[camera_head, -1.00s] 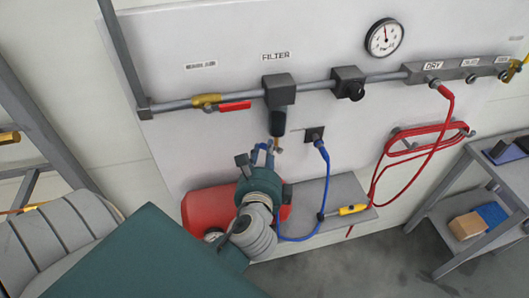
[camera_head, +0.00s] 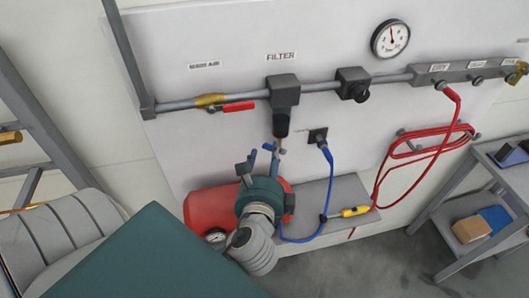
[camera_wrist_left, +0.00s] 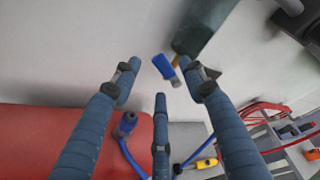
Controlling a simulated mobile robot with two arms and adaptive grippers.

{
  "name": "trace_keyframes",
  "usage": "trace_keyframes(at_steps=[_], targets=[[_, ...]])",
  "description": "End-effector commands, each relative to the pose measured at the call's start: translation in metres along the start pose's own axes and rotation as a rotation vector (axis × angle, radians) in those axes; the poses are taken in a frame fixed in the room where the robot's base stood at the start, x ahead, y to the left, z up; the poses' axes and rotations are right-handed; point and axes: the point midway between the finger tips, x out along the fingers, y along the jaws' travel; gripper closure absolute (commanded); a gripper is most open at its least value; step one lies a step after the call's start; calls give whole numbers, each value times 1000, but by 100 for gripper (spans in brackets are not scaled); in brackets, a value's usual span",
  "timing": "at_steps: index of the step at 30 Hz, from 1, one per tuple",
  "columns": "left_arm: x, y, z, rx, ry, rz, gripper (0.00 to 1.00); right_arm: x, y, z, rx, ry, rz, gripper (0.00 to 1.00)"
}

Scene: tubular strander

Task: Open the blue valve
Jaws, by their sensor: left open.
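The filter (camera_head: 284,92) hangs from the wall pipe, with a dark bowl (camera_head: 282,124) below it. In the left wrist view, a small blue handle (camera_wrist_left: 163,67) with a metal end sits just below the dark green bowl (camera_wrist_left: 200,28). It looks like the blue valve. In the head view it is too small to tell from my fingers. My left gripper (camera_head: 264,152) is open, below and slightly left of the bowl. In the left wrist view its fingers (camera_wrist_left: 158,72) are spread, with the blue handle showing between the upper two. Contact cannot be told. My right gripper is not in view.
A red tank (camera_head: 210,209) lies behind and below my left gripper. A blue hose (camera_head: 327,178) runs from a wall socket to a yellow-handled tool (camera_head: 355,211) on a grey shelf. A red-handled valve (camera_head: 238,106) sits left on the pipe. A red hose (camera_head: 410,150) hangs at right.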

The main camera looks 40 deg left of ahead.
Motion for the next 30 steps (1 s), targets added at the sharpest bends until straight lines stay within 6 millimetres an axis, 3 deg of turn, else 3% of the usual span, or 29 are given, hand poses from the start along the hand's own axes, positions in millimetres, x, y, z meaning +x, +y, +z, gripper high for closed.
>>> trace_keyframes(at_steps=[6, 12, 18, 26, 30], targets=[[-49, 2, -1, -1, 3, 4, 57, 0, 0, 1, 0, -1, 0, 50], [-80, 1, 0, -1, 0, 1, 57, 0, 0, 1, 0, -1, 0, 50], [-91, 0, 1, -1, -1, -1, 57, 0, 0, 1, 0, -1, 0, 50], [-91, -1, 1, -2, -1, -2, 57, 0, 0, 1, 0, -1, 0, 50], [-88, 3, -12, -82, 41, 3, 57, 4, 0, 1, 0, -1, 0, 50]])
